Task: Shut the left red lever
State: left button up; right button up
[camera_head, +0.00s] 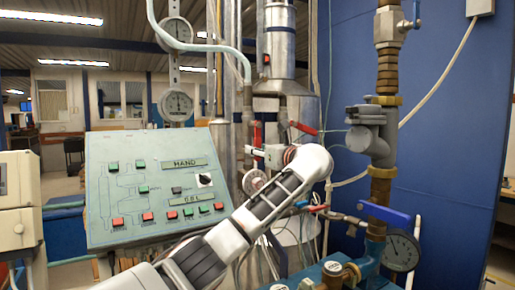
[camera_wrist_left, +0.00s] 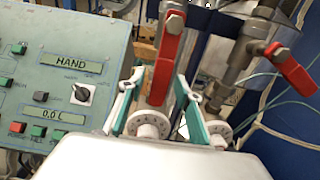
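The left red lever (camera_wrist_left: 166,58) stands nearly upright on its pipe in the left wrist view. It also shows in the head view as a thin upright red strip (camera_head: 257,137). My left gripper (camera_wrist_left: 160,78) is open, with one teal-padded finger on each side of the lever's lower part; I cannot tell whether either finger touches it. In the head view my left gripper (camera_head: 262,152) is small and partly hidden by my wrist. A second red lever (camera_wrist_left: 290,68) lies tilted to the right; it also shows in the head view (camera_head: 303,128). My right gripper is not in view.
A sloped control panel (camera_head: 140,215) with buttons and a HAND label stands left of the pipes. White round dials (camera_wrist_left: 150,124) sit below the levers. A brass-fitted pipe (camera_head: 381,187) with a blue handle and a gauge (camera_head: 401,250) stands to the right.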

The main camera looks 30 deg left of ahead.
pick_arm(q)
jog(key=shift+w+a, duration=0.25)
jog(key=shift+a, duration=0.2)
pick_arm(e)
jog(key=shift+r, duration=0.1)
pick_arm(q)
grip_shut()
